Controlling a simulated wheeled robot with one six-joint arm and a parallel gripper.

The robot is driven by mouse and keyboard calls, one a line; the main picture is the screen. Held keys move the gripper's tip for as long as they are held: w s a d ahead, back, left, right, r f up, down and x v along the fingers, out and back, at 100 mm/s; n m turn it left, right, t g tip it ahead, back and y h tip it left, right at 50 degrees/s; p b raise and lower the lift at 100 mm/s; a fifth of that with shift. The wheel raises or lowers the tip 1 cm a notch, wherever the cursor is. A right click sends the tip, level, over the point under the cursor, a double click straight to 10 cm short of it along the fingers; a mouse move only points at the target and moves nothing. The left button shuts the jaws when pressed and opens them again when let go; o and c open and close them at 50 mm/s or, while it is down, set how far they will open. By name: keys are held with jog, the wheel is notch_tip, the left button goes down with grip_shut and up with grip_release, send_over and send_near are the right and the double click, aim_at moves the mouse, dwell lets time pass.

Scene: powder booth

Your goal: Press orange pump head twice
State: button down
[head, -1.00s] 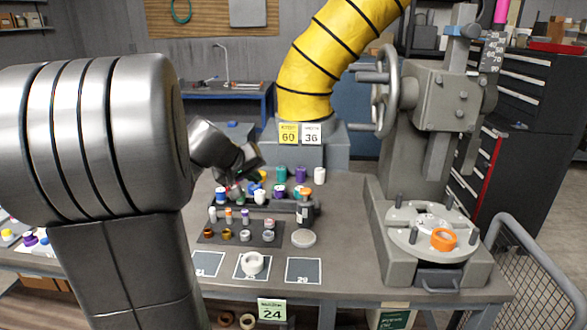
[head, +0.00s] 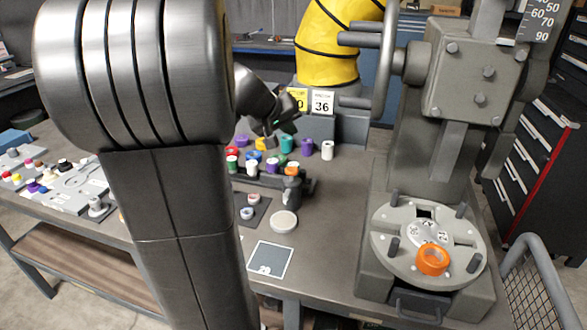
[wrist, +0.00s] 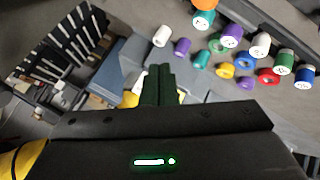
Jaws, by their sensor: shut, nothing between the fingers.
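A dark bottle (head: 292,190) with an orange pump head (head: 292,168) stands upright on the bench, at the right end of a black rack. My gripper (head: 270,127) is above the back of the bench, up and left of the pump head and apart from it. In the wrist view my gripper's dark fingers (wrist: 158,85) are together and empty.
Several coloured containers, among them a white one (head: 327,150), stand behind the bottle. A round pale disc (head: 284,221) lies in front. A grey press with an orange ring (head: 433,262) on its round plate stands right. My arm hides part of the bench.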

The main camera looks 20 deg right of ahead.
jog(key=shift+f, duration=0.1)
jog(key=b, duration=0.5)
send_over(293, 168)
jog(key=s+a, duration=0.1)
jog(key=f, duration=0.7)
jog(key=shift+a+f, duration=0.2)
jog(key=shift+f, duration=0.1)
jog(key=shift+f+b, duration=0.55)
jog(key=shift+b, duration=0.3)
jog(key=shift+f, duration=0.1)
dwell(0.3)
jog(key=shift+f+b, duration=0.3)
jog(key=shift+b, duration=0.35)
jog(key=shift+f+b, duration=1)
jog(key=shift+b, duration=0.05)
dwell(0.8)
jog(key=shift+r, duration=0.1)
jog(key=shift+r+p, duration=1)
jog(key=shift+r, duration=0.35)
